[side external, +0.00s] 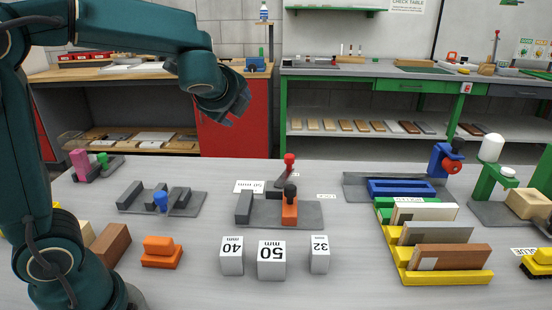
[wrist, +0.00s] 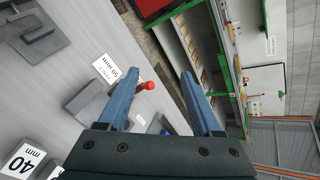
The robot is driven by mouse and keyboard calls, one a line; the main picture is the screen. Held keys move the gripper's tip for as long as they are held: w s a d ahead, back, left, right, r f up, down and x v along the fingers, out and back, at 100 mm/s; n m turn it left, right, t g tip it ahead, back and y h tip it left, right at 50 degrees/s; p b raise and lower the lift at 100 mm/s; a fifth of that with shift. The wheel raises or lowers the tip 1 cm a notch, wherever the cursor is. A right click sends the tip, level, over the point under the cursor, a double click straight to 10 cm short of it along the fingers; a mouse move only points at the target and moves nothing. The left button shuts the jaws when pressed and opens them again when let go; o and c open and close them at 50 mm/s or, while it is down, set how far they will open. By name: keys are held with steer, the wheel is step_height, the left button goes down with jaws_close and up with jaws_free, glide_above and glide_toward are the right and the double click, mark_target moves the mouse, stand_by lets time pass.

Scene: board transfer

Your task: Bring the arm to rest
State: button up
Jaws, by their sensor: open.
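My gripper (side external: 236,103) is raised above the back part of the worktable (side external: 338,272) in the side view, clear of everything on it. In the wrist view its two blue fingers (wrist: 158,92) stand wide apart with nothing between them in their grasp. A red knob (wrist: 149,86) shows behind the left finger, down on the table. The boards (side external: 425,212) lie in a yellow and green rack at the right of the table, away from my gripper.
Number blocks marked 40 (side external: 232,262), 50 (side external: 271,265) and 32 (side external: 319,260) stand at the table's front. Grey fixtures (side external: 312,213) stand mid-table. A green stand (side external: 488,180) is at the right. The air around my gripper is free.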

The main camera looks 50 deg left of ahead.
steer(key=s+d+f+n+g+h, duration=0.1)
steer(key=s+d+f+n+h, duration=0.3)
steer(key=s+d+n, duration=0.3)
steer(key=s+d+f+n+g+h, duration=0.2)
steer(key=s+d+f+n+h, duration=0.2)
steer(key=s+d+n, duration=0.3)
steer(key=s+n, duration=0.2)
steer(key=s, duration=0.2)
steer(key=shift+s+d, duration=0.15)
steer(key=shift+s, duration=0.25)
